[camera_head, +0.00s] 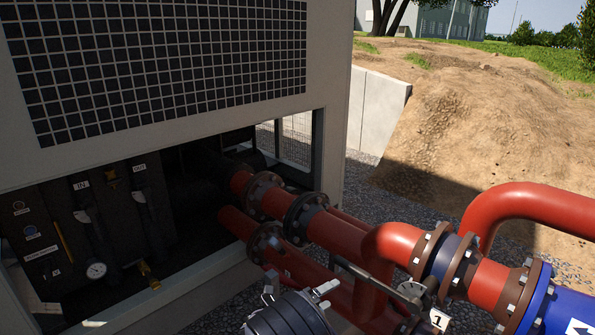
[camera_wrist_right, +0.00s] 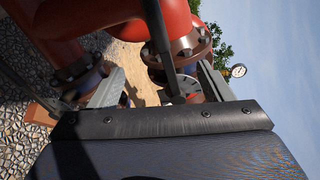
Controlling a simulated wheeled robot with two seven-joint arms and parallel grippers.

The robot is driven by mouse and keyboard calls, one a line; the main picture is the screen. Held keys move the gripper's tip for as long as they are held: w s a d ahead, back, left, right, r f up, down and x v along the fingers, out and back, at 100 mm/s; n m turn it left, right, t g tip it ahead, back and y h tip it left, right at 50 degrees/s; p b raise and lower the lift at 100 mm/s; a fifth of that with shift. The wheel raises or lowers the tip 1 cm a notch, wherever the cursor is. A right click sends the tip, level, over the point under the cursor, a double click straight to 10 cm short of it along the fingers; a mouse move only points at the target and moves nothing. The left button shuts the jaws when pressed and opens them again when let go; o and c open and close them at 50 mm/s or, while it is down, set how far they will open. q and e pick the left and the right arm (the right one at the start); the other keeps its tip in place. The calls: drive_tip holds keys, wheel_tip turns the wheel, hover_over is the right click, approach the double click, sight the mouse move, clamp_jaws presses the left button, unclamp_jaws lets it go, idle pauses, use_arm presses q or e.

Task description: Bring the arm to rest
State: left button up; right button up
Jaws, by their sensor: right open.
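My right gripper (camera_head: 300,288) is at the bottom centre of the head view, in front of the red pipes. In the right wrist view its two grey fingers (camera_wrist_right: 160,86) stand wide apart. A dark valve lever (camera_wrist_right: 158,35) shows between the fingers in that view, its end near a round dial-like plate; I cannot tell whether anything touches. In the head view the lever (camera_head: 372,278) lies to the right of the gripper, apart from it in the picture. My left gripper is not in view.
Red pipes (camera_head: 335,232) with bolted flanges run from the chiller housing (camera_head: 335,75) to the lower right, ending in a blue section (camera_head: 562,312). A number 1 tag (camera_head: 439,319) hangs near the lever. Gravel (camera_head: 225,312) lies below.

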drive_tip(key=s+d+r+m+g+y, duration=0.3)
drive_tip(key=s+d+m+g+y, duration=0.15)
drive_tip(key=s+d+m, duration=0.4)
drive_tip(key=s+d+r+m+g+y, duration=0.35)
drive_tip(key=s+d+m+g, duration=0.2)
drive_tip(key=s+m, duration=0.55)
drive_tip(key=s+a+r+m+t+y, duration=0.2)
drive_tip(key=s+m+y, duration=0.3)
drive_tip(key=s+m, duration=0.3)
drive_tip(key=s+a+r+m+t+y, duration=0.3)
drive_tip(key=s+m, duration=0.5)
drive_tip(key=m, duration=0.7)
drive_tip(key=shift+s+a+r+t+y, duration=0.25)
drive_tip(key=shift+r+t+y, duration=0.35)
drive_tip(key=shift+r+y, duration=0.3)
